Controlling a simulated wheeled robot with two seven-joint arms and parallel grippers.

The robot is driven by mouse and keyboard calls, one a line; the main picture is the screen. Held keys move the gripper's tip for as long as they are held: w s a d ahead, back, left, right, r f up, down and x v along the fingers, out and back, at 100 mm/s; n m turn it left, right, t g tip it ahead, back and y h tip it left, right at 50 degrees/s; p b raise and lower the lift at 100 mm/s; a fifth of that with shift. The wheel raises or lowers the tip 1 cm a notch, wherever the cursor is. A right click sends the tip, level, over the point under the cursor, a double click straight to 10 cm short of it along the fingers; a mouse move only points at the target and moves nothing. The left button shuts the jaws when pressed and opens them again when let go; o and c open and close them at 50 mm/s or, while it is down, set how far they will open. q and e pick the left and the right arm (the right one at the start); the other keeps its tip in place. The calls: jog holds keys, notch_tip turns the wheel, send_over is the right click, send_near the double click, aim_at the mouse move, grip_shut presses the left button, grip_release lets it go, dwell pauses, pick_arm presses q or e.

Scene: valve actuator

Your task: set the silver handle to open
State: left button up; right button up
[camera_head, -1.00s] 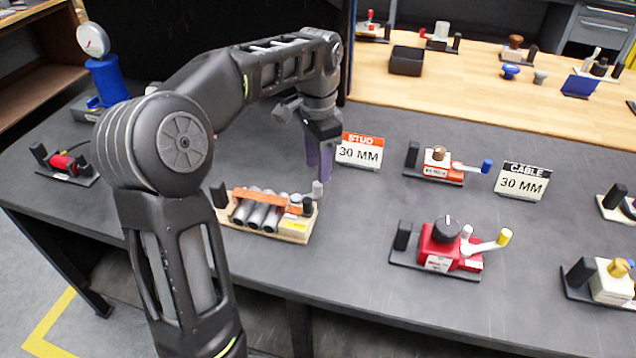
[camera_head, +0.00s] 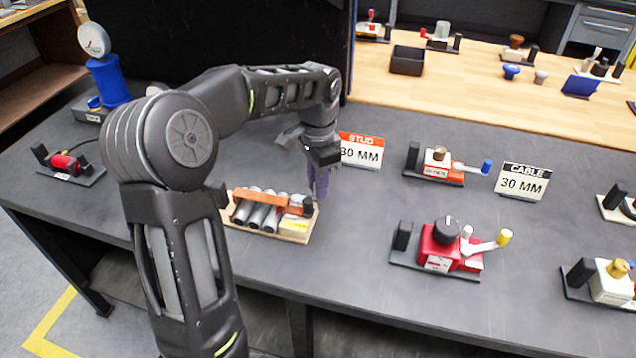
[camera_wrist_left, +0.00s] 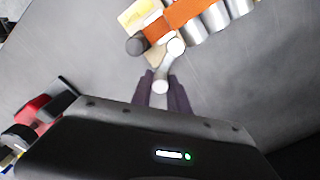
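The silver handle (camera_wrist_left: 168,66) shows in the left wrist view as a short pale bar with rounded ends, on a unit with several silver cylinders (camera_wrist_left: 214,16) under an orange strap (camera_wrist_left: 186,12). In the head view this unit (camera_head: 268,213) sits on a wooden base, and my left gripper mostly hides the handle. My left gripper (camera_head: 318,182) points down at the unit's right end. In the wrist view its two purple fingers (camera_wrist_left: 161,88) stand apart, one on each side of the handle's near end. Firm contact cannot be made out. My right gripper is in neither view.
A STUD 30 MM sign (camera_head: 360,151) stands just behind the gripper. A red valve unit (camera_head: 447,246) and an orange-and-white unit (camera_head: 440,166) lie to the right, with a CABLE 30 MM sign (camera_head: 522,182). The grey bench (camera_head: 350,210) is clear between them.

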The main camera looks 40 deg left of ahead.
pick_arm(q)
grip_shut()
jog(key=shift+w+a+n, duration=0.1)
jog(key=shift+a+n, duration=0.05)
jog(key=shift+n, duration=0.25)
jog(key=shift+w+a+n, duration=0.15)
jog(key=shift+a+n, duration=0.1)
jog(key=shift+n, duration=0.35)
jog(key=shift+w+a+n, duration=0.15)
jog(key=shift+a+n, duration=0.05)
jog(key=shift+n, duration=0.4)
jog(key=n, duration=0.1)
jog(key=a+n, duration=0.1)
jog(key=n, duration=0.1)
jog(key=shift+w+a+n+p, duration=0.2)
jog(key=shift+a+n+p, duration=0.1)
jog(key=shift+p, duration=0.1)
jog(key=a+n, duration=0.1)
jog(key=n, duration=0.2)
jog(key=shift+a, duration=0.2)
jog(key=shift+s+a+n, duration=0.15)
jog(key=shift+a+n, duration=0.15)
jog(key=shift+n, duration=0.55)
jog(key=shift+s+a+n, duration=0.1)
jog(key=shift+a+n, duration=0.2)
jog(key=shift+n, duration=0.55)
